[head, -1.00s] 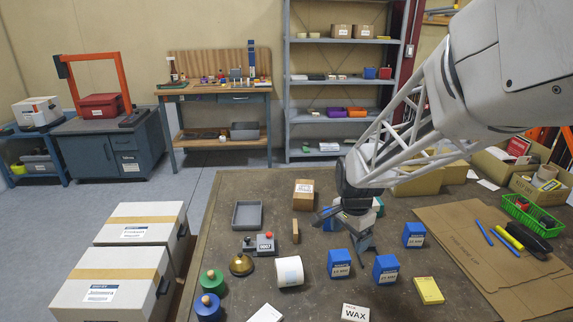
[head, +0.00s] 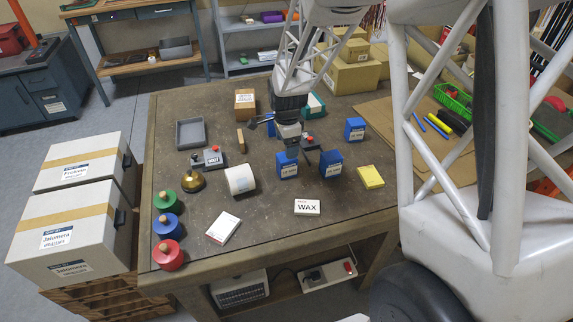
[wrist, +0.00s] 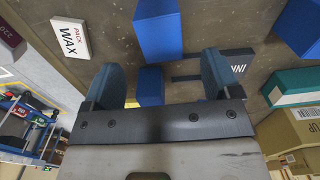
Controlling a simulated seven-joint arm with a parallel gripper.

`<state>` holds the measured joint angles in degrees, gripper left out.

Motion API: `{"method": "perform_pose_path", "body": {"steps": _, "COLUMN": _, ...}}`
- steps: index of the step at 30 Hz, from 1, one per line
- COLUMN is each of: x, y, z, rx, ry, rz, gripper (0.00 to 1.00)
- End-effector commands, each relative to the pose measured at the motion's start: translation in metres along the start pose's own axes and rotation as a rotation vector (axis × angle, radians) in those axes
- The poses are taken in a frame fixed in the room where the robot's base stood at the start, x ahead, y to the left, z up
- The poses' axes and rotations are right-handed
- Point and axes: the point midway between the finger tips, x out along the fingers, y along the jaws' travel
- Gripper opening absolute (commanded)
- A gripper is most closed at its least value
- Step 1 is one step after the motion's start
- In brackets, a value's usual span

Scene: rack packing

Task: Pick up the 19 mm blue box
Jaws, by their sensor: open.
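Several blue boxes with white labels stand on the table: one (head: 287,166) just below my gripper (head: 291,149), one (head: 330,163) to its right, and one (head: 355,129) farther back right. Another blue patch (head: 270,126) shows partly hidden behind my gripper. The label sizes are too small to read, so I cannot tell which box is 19 mm. In the wrist view my gripper (wrist: 160,80) has its fingers apart. A blue box (wrist: 150,87) shows between them, partly hidden by the gripper body. Another blue box (wrist: 158,30) lies beyond, and one (wrist: 300,28) is at the right.
A dark device with a red button (head: 311,150) stands close beside my gripper. A cardboard box (head: 245,98) is behind.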

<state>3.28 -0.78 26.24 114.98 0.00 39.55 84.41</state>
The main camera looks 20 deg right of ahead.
Motion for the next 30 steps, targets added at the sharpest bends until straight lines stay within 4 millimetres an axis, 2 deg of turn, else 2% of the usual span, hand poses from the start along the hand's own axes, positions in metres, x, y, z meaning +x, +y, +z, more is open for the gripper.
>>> {"method": "perform_pose_path", "body": {"steps": 11, "x": 0.023, "y": 0.000, "z": 0.000, "rx": -0.001, "ry": 0.000, "rz": 0.001, "gripper": 0.83}}
{"method": "perform_pose_path", "body": {"steps": 24, "x": 0.028, "y": 0.000, "z": 0.000, "rx": -0.001, "ry": 0.000, "rz": 0.001, "gripper": 0.83}}
{"method": "perform_pose_path", "body": {"steps": 30, "x": 0.042, "y": 0.000, "z": 0.000, "rx": -0.001, "ry": 0.000, "rz": 0.002, "gripper": 0.83}}
